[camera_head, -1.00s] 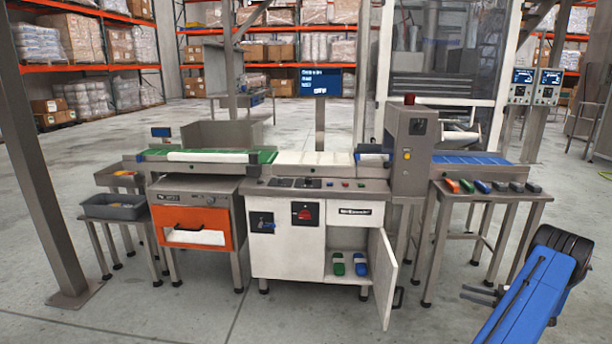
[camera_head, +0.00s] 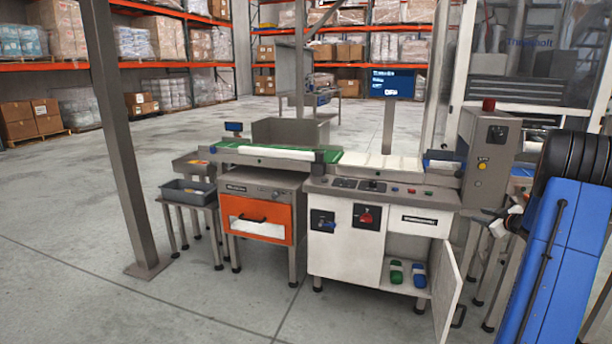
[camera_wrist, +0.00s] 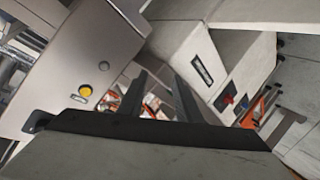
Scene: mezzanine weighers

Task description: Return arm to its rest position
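My blue arm (camera_head: 560,235) stands folded and raised at the right edge of the head view. My gripper (camera_head: 498,222) is beside the right end of the white cabinet (camera_head: 343,260), partly hidden by the arm. In the wrist view my gripper (camera_wrist: 160,76) shows two dark fingers apart, with nothing held between them. The grey machine housing (camera_wrist: 75,65) with a yellow button fills the left of that view, and the cabinet (camera_wrist: 240,60) shows tilted at right.
The cabinet's door (camera_head: 449,293) hangs open, with green and blue items on the shelf inside. An orange drawer unit (camera_head: 258,207) and a grey tray (camera_head: 187,191) stand to the left. A post (camera_head: 118,140) stands at left. Floor in front is clear.

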